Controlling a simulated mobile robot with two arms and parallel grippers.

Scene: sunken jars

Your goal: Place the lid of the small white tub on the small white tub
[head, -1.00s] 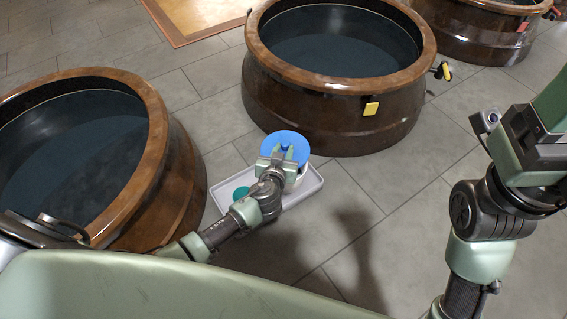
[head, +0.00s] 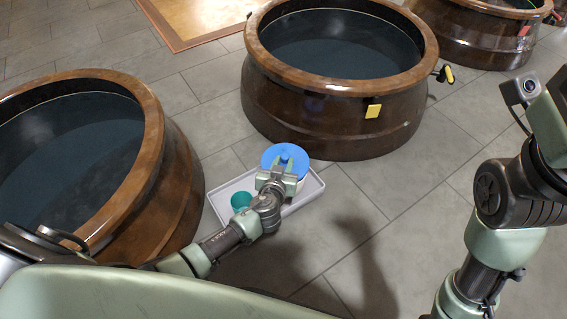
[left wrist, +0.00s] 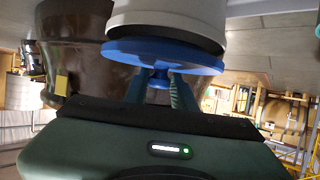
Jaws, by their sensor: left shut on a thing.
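The blue round lid (head: 284,154) has a small knob, and my left gripper (head: 284,171) is shut on that knob. The small white tub (head: 301,182) is mostly hidden behind the lid and gripper in the head view. In the left wrist view the lid (left wrist: 165,54) lies against or very close to the white tub (left wrist: 200,18), with a dark band between them. I cannot tell whether the lid is fully seated. The fingers (left wrist: 160,85) hold the knob from the side away from the tub. My right gripper's fingers are out of view.
The tub stands on a pale grey tray (head: 220,193) with a teal cup (head: 241,201) at its left. Large brown sunken jars stand at left (head: 178,165) and behind (head: 325,125), the latter with a yellow tag (head: 373,111). Tiled floor (head: 400,185) at right is clear.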

